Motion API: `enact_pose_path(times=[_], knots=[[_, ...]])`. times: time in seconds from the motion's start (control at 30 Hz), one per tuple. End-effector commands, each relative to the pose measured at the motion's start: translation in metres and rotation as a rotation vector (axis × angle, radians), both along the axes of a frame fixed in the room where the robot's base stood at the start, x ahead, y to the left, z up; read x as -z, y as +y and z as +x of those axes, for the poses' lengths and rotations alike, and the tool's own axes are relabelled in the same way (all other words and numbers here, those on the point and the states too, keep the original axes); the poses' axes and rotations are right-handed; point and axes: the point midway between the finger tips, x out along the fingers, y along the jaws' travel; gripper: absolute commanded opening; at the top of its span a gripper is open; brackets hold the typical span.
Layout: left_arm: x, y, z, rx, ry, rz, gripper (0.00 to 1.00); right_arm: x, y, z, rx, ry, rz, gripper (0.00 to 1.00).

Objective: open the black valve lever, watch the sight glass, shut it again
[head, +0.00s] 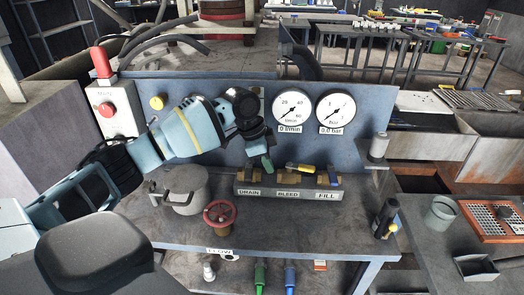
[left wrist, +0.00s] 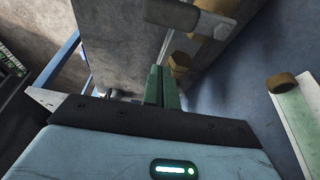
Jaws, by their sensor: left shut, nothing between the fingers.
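My left gripper (head: 267,162) reaches across the panel, its green fingers pointing down just above the valve block (head: 290,190), near the DRAIN and BLEED valves. In the left wrist view its fingers (left wrist: 161,86) are together and empty. A dark grip on a pale grey fitting (left wrist: 213,25) lies beyond the fingertips; I cannot tell for certain that it is the black lever. In the head view no black lever shows clearly. A green strip on a white plate with a brass cap (left wrist: 282,83) may be the sight glass. My right gripper is not in view.
A yellow lever (head: 300,168) sits at the BLEED valve. Two gauges (head: 292,107) (head: 336,108) read about zero. The bench front (head: 300,232) is clear.

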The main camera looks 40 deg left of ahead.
Motion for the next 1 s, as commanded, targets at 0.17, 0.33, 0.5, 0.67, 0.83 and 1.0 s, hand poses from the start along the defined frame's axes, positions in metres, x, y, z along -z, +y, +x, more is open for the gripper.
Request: enact_pose_path(times=[0.17, 0.33, 0.5, 0.67, 0.83, 1.0], knots=[[0.013, 0.009, -0.005, -0.003, -0.002, 0.004, 0.0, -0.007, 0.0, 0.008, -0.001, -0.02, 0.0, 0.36], [0.013, 0.023, -0.016, -0.001, -0.003, 0.003, 0.0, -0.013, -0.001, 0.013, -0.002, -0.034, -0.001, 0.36], [0.014, 0.028, -0.02, 0.001, -0.002, 0.001, 0.0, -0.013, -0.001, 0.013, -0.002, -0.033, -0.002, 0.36], [0.014, 0.029, -0.02, 0.002, -0.001, 0.001, 0.0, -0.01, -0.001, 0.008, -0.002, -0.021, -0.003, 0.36], [0.014, 0.029, -0.02, 0.003, -0.001, 0.001, 0.0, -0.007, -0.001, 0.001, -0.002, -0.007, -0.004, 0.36], [0.013, 0.035, -0.025, 0.052, -0.001, 0.001, 0.0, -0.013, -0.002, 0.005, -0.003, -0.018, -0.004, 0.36]])
